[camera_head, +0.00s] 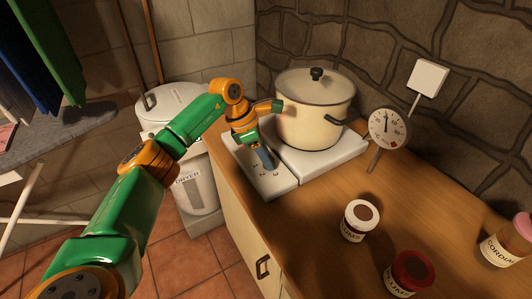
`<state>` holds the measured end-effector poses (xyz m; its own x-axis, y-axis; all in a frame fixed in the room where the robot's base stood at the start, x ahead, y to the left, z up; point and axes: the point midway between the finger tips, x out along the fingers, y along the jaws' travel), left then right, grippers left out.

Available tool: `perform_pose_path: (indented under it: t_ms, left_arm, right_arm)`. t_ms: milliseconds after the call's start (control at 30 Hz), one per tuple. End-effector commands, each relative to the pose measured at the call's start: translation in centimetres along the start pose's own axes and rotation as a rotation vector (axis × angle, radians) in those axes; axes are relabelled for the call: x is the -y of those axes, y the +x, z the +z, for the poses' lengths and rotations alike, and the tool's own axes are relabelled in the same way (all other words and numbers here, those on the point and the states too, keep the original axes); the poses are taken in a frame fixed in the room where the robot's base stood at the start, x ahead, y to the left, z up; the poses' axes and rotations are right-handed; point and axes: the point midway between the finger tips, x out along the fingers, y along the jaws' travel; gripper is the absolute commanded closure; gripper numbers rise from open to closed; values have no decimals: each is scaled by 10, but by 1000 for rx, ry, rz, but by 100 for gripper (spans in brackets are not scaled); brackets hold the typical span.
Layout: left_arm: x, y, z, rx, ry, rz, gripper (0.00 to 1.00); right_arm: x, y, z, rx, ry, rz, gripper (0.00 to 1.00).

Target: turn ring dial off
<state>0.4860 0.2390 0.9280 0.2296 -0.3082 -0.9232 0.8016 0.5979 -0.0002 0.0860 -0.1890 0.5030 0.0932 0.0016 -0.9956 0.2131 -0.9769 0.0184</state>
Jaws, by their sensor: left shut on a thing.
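A white ring cooker (325,155) stands on the wooden worktop, with a control panel (272,187) on its left side. A cream pot (308,118) with a lid sits on the cooker. My left gripper (267,162) points down at the panel, in front of the pot's left side. It is shut on the ring dial, which the fingers mostly hide. I cannot read the dial's setting. My right gripper is not in view.
A round gauge (388,128) and a white card on a stick (427,77) stand right of the pot. Jars (358,222) (408,274) and a pink-capped bottle (508,240) stand on the worktop (440,195). A white dryer (193,190) is left of the counter.

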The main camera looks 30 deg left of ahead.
Motion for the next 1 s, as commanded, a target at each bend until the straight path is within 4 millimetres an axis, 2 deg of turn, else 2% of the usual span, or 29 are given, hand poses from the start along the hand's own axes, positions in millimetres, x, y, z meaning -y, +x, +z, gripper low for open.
perform_pose_path:
  t_ms: [400,1000]
  left_arm:
    - [-2,0,1,1,271,-111,100]
    - [-2,1,1,0,373,-154,100]
  right_arm:
    - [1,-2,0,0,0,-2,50]
    - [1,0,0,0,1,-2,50]
